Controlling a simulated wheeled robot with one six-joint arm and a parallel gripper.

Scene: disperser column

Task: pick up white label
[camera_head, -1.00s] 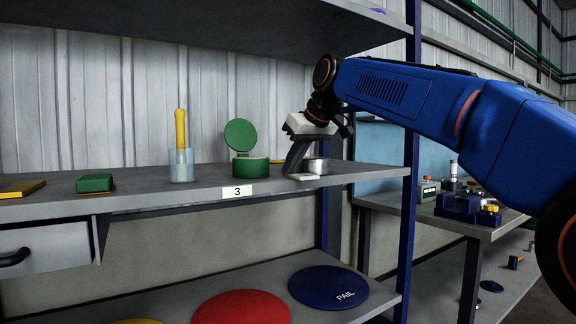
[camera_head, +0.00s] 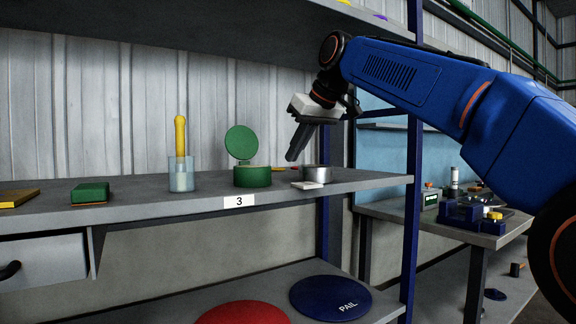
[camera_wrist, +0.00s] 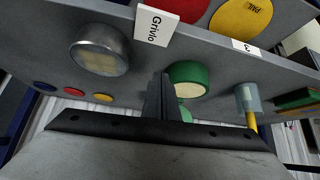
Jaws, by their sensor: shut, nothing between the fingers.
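The white label (camera_head: 308,185) lies flat on the upper shelf near its front edge, just in front of a metal tin. In the wrist view the white label (camera_wrist: 155,26) shows the printed word "Grivlo". My gripper (camera_head: 292,157) is above the shelf, up and left of the label, apart from it. In the wrist view my gripper (camera_wrist: 158,80) has its fingers together with nothing between them.
The metal tin (camera_head: 316,173) stands right behind the label. A green open-lidded tin (camera_head: 252,177) and a glass with a yellow-handled tool (camera_head: 181,176) stand to the left. A blue shelf post (camera_head: 411,150) rises at the right.

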